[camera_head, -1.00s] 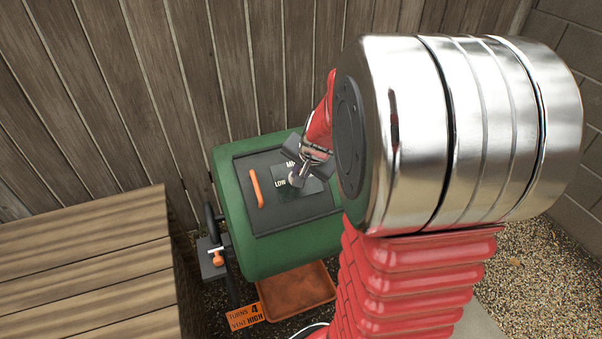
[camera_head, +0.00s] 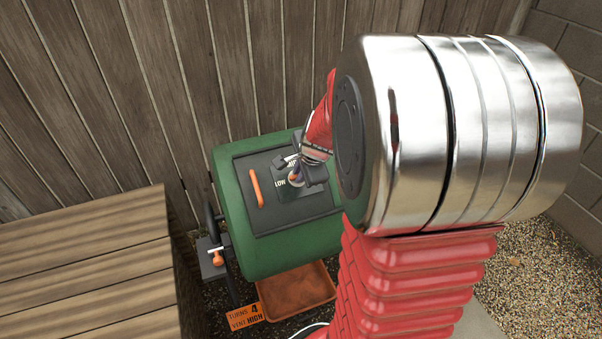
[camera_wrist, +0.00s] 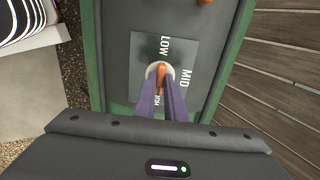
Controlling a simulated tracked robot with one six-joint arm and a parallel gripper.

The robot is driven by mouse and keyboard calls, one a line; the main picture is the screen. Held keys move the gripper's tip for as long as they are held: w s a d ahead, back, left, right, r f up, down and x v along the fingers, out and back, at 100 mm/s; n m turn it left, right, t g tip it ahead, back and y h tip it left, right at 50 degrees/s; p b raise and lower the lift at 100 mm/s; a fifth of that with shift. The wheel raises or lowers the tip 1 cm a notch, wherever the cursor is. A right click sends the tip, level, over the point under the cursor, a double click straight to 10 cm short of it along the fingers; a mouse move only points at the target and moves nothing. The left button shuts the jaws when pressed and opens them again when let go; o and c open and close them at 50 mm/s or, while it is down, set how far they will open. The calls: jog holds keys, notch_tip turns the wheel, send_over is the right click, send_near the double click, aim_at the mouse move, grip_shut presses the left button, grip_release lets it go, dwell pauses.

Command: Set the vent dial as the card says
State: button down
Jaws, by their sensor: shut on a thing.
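The green drum (camera_head: 226,190) has a dark door with a vent dial on a plate marked LOW, MID and a partly hidden third word. The pale round dial (camera_head: 296,181) with an orange knob shows in the wrist view (camera_wrist: 161,70). My gripper (camera_head: 299,178) is at the dial, and in the wrist view its two fingers (camera_wrist: 161,84) are closed on the orange knob. The fingers hide part of the knob, so its exact pointing is unclear; LOW is just above it in that view. The orange card (camera_head: 246,317) reads TURNS 4, VENT HIGH.
An orange door handle (camera_head: 256,188) is left of the dial. An orange-handled latch or crank (camera_head: 217,257) is at the drum's left side. A brown tray (camera_head: 297,292) lies below. A wooden box (camera_head: 85,265) stands left, and a plank fence (camera_head: 120,90) is close behind.

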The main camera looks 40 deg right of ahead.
dwell(0.3)
jog(key=c, duration=1.8)
grip_release()
jog(key=shift+r, duration=0.15)
jog(key=v, duration=1.3)
jog(key=shift+s+a+r, duration=0.1)
jog(key=shift+s+r, duration=0.05)
jog(key=shift+s, duration=0.05)
